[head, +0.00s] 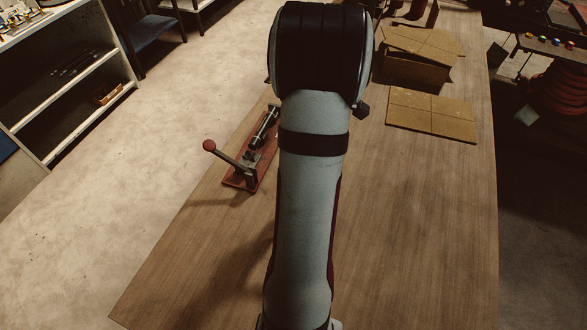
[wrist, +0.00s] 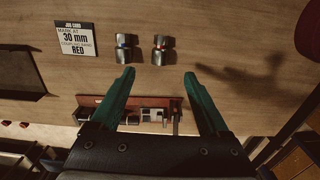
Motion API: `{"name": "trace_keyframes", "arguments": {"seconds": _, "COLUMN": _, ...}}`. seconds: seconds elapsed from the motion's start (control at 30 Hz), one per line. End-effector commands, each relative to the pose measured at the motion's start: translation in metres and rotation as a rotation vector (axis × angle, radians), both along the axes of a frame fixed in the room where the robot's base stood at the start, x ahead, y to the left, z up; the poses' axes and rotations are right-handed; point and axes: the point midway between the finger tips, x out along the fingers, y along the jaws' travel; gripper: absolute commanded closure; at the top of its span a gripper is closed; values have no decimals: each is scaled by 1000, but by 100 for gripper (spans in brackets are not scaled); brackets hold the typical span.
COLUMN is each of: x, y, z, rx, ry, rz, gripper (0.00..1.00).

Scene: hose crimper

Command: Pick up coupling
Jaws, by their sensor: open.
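The left coupling (wrist: 124,48) seems to have a bluish band and the right coupling (wrist: 161,49) a reddish band; both bands are small and hard to read. A job card (wrist: 76,39) left of them reads 30 mm and RED. My gripper (wrist: 158,74) is open and empty, its two green fingers spread below the couplings in the picture, touching neither. In the head view my arm covers the table's middle, and the couplings and gripper are hidden.
A red-based lever crimper (head: 245,165) stands at the table's left edge. A cardboard box (head: 413,68) and a flat cardboard sheet (head: 432,115) lie at the back right. The table's front right is clear.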

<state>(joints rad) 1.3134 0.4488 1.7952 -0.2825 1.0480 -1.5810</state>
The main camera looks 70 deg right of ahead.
Motion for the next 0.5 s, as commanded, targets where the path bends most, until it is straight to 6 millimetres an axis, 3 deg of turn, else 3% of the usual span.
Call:
{"name": "trace_keyframes", "arguments": {"seconds": 0.2, "x": 0, "y": 2, "z": -63, "rx": 6, "ry": 1, "rz": 0, "gripper": 21}}
{"name": "trace_keyframes", "arguments": {"seconds": 0.5, "x": 6, "y": 2, "z": -112, "rx": 6, "ry": 1, "rz": -1, "gripper": 21}}
